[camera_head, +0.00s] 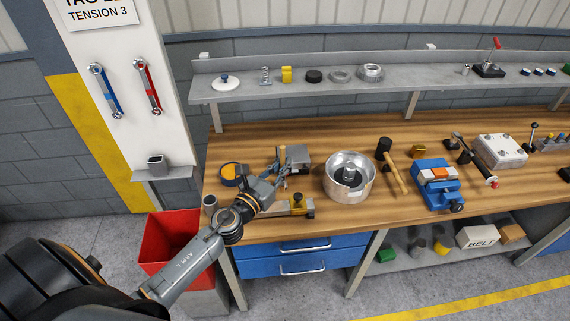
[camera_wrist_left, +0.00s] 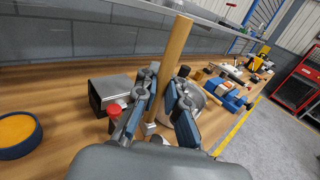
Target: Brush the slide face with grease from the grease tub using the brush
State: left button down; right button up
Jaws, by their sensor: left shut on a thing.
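My left gripper (camera_head: 279,172) is shut on the brush (camera_head: 282,155), whose wooden handle points up. In the left wrist view the handle (camera_wrist_left: 176,48) stands slightly tilted between the two fingers (camera_wrist_left: 163,85); the bristles are hidden. The grease tub (camera_head: 229,173), a round blue pot with orange grease, sits on the bench left of the gripper. The tub (camera_wrist_left: 14,135) also shows at the left of the wrist view. A grey metal block (camera_head: 296,154) stands just behind and right of the gripper; I cannot tell whether it bears the slide face. My right gripper is not in view.
A metal bowl (camera_head: 349,188) stands right of the gripper, with a mallet (camera_head: 394,173) and a blue vise (camera_head: 436,187) beyond. A brass-and-black fixture (camera_head: 299,206) lies near the front edge. A grey shelf (camera_head: 330,88) runs behind. A red bin (camera_head: 165,245) stands at left.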

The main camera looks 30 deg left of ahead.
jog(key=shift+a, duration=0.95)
